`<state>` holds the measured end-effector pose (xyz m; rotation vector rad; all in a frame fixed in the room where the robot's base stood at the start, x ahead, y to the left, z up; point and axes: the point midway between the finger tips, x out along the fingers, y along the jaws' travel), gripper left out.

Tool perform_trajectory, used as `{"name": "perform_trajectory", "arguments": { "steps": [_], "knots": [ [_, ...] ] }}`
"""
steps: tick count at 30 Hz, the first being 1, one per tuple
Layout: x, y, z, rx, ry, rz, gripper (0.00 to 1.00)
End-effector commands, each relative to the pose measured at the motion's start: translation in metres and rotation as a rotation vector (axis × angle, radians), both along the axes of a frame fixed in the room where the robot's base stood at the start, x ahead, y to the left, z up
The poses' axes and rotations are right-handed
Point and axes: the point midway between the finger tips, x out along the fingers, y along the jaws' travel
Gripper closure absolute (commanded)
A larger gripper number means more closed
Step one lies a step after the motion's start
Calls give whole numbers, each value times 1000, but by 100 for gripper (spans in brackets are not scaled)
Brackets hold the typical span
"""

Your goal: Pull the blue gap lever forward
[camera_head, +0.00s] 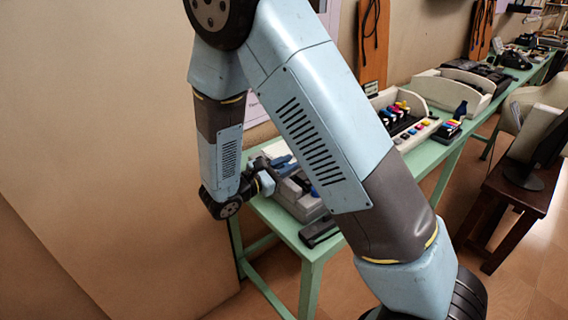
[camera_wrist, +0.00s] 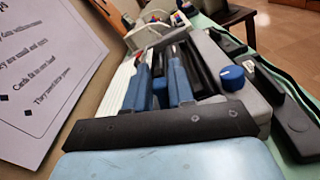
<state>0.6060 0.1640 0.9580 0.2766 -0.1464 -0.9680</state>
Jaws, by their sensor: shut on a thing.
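A grey device (camera_head: 300,196) stands at the near end of the green table, partly hidden behind my arm. The blue gap lever (camera_head: 282,161) shows at its left side in the head view. My gripper (camera_head: 267,176) is at this side of the device, shut on the lever. In the wrist view my gripper (camera_wrist: 160,84) shows as blue fingers above a black bar, close over the device. The lever is hard to tell from the blue fingers there. A round blue knob (camera_wrist: 232,78) sits on the device, right of the fingers and apart from them.
A long black part (camera_wrist: 288,112) lies along the device's right side. A printed sign (camera_wrist: 45,70) is at the left by the wall.

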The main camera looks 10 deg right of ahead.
Motion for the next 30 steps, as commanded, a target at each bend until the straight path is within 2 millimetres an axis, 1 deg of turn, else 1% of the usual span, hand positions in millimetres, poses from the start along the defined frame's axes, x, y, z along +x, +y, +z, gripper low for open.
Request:
{"name": "perform_trajectory", "arguments": {
  "steps": [6, 12, 28, 29, 30],
  "knots": [
    [-7, -4, -3, 72, -106, 0, 100],
    [-10, -7, -5, 114, -169, -1, 100],
    [-12, -8, -7, 133, -195, -1, 100],
    [-12, -8, -7, 133, -195, -1, 76],
    [-12, -8, -7, 132, -194, -1, 72]
  ]
}}
